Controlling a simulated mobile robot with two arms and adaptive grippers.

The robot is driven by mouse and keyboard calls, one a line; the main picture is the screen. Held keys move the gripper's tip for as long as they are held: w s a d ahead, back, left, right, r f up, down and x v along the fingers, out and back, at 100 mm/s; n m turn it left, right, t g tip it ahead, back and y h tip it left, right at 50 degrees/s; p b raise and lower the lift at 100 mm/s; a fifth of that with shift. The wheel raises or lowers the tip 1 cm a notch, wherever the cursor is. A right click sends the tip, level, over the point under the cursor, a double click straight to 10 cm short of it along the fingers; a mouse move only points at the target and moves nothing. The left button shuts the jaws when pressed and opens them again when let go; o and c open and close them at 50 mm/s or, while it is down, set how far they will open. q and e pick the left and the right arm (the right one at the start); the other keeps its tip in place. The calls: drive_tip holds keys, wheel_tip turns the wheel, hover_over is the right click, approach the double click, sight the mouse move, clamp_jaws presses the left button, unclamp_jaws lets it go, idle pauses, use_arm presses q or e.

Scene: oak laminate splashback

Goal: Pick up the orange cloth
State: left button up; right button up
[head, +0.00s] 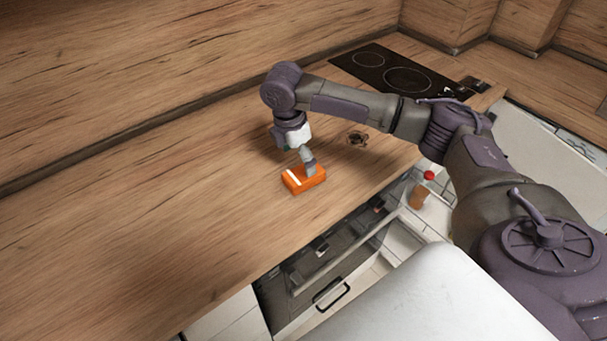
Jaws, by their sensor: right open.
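The orange cloth (296,186) lies on the wooden counter as a small block shape with a white stripe at its left side. My right gripper (309,168) points down at the cloth from above, its fingertips over the cloth's upper right part. The gripper is open; whether its fingers touch the cloth I cannot tell. The gripper hides part of the cloth's far edge. My left gripper is not in view.
A black cooktop (392,72) is set in the counter at the back right. A small dark round item (357,138) lies right of the gripper. A red-capped bottle (420,192) shows below the counter's front edge. The counter's left side is clear.

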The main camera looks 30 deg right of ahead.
sight(304, 173)
drive_tip(key=shift+f, duration=0.25)
drive_tip(key=f, duration=0.1)
drive_tip(key=f+p, duration=0.1)
drive_tip(key=s+d+f, duration=0.1)
drive_tip(key=f, duration=0.1)
drive_tip(key=shift+w+f, duration=0.15)
drive_tip(key=shift+f, duration=0.3)
drive_tip(key=shift+c, duration=0.5)
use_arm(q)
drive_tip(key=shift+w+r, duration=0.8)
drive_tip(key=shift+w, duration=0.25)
use_arm(e)
drive_tip(key=c, duration=1.1)
drive_tip(key=shift+r, duration=0.2)
drive_tip(key=shift+c, duration=0.2)
drive_tip(key=shift+r, duration=0.25)
drive_tip(key=r, duration=0.3)
drive_tip(key=shift+d+r+b, duration=0.25)
drive_tip(key=shift+b, duration=0.15)
use_arm(q)
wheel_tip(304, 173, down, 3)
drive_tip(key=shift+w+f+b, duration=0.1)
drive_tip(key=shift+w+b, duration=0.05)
drive_tip(key=shift+b, duration=0.85)
use_arm(e)
drive_tip(key=s+d+r, duration=0.5)
drive_tip(key=d+r, duration=0.1)
drive_tip(key=d, duration=0.4)
drive_tip(key=shift+s+r, duration=0.25)
drive_tip(key=shift+r, duration=0.15)
